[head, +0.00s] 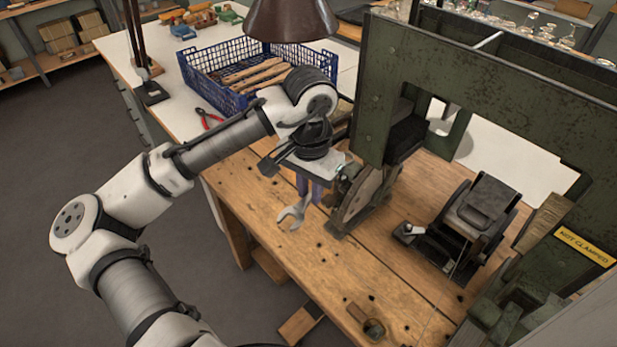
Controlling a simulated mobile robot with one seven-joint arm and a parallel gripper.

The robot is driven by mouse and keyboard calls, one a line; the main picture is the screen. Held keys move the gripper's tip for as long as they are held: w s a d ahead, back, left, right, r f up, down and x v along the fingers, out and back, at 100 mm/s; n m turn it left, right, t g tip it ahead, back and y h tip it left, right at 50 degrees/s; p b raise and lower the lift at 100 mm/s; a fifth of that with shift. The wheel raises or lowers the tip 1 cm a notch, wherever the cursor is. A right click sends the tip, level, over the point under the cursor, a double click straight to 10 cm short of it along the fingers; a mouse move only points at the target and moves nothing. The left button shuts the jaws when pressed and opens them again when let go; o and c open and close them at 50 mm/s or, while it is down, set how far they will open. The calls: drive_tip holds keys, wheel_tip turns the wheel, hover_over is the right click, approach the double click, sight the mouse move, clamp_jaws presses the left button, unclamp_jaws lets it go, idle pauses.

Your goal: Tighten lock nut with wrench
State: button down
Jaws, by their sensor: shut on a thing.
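My gripper (311,183) is above the front of the wooden bench, pointing down, and is shut on a wrench. The wrench (292,214) has a grey open-ended head that hangs below the gripper toward the lower left. Most of its handle is hidden by the gripper. The wrench head is just left of a dark metal bracket with a round plate (364,196) at the foot of the green machine frame (372,95). I cannot make out the lock nut; it is too small or hidden.
A black fixture (470,222) stands on the bench inside the frame. A yellow label (585,246) reads "NOT CLAMPED". A blue crate (212,88) with wooden pieces, red-handled pliers (207,119) and a brown lamp shade (291,19) are behind. The bench's front middle is mostly clear.

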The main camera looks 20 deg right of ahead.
drive_tip(key=shift+f+b, duration=2.15)
drive_tip(key=shift+f, duration=0.05)
drive_tip(key=shift+r+p, duration=0.1)
drive_tip(key=shift+p, duration=0.45)
drive_tip(key=shift+f, duration=1.15)
idle(1.7)
